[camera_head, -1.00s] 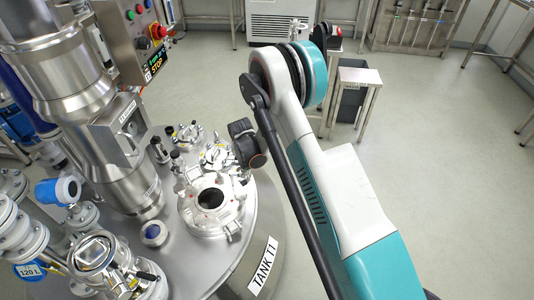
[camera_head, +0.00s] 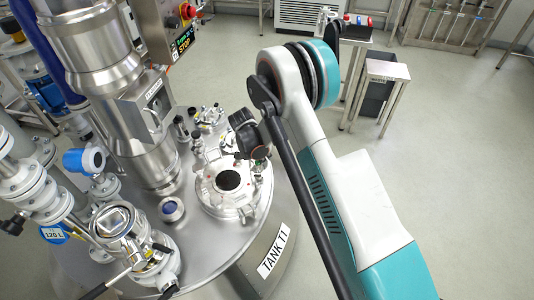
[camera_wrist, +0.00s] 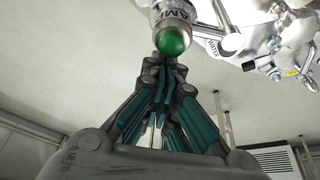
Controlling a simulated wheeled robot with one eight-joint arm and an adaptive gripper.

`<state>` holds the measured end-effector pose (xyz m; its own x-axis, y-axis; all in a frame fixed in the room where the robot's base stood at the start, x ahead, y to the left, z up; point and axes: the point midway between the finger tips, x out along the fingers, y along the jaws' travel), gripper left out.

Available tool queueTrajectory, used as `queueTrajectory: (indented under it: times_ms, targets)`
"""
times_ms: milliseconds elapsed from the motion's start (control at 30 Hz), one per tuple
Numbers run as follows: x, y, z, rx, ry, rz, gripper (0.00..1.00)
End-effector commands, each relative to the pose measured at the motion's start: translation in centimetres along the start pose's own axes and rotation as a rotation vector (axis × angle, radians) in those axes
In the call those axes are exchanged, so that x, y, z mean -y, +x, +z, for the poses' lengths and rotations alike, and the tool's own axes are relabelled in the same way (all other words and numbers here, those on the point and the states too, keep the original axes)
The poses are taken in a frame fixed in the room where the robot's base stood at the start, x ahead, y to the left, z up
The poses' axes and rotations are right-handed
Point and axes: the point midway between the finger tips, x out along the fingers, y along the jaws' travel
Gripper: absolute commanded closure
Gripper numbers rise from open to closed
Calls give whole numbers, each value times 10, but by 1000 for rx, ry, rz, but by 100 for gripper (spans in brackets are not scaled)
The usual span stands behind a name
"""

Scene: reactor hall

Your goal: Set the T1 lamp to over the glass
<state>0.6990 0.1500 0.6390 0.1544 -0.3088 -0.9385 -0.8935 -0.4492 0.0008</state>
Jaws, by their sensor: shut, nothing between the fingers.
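In the wrist view a metal cylinder (camera_wrist: 173,14) with part of a "LAMP" label ends in a green ball knob (camera_wrist: 172,42). My gripper (camera_wrist: 165,66) points up at the knob, its teal-padded fingers drawn together and empty. The fingertips look close below the knob; whether they touch it I cannot tell. In the head view my fingers are hidden behind my dark wrist joint, at the right edge of the tank top (camera_head: 212,262). A round glass-topped fitting (camera_head: 112,218) stands at the left front of the tank top; I cannot tell whether it is the glass meant.
A flanged port with a dark opening (camera_head: 228,181) lies just below my wrist. A thick steel column (camera_head: 120,110) and white flanged pipes (camera_head: 35,185) crowd the left. A control box (camera_head: 165,25) hangs above. A small steel stand (camera_head: 380,95) is on the open floor at right.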

Motion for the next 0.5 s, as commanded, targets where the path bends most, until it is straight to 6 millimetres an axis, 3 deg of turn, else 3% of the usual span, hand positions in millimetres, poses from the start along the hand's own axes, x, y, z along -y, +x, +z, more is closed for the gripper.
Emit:
queueTrajectory:
  times_ms: [367,500]
  targets:
    - [-9,-8,24,0,333,122,100]
    - [-11,-12,34,1,336,123,100]
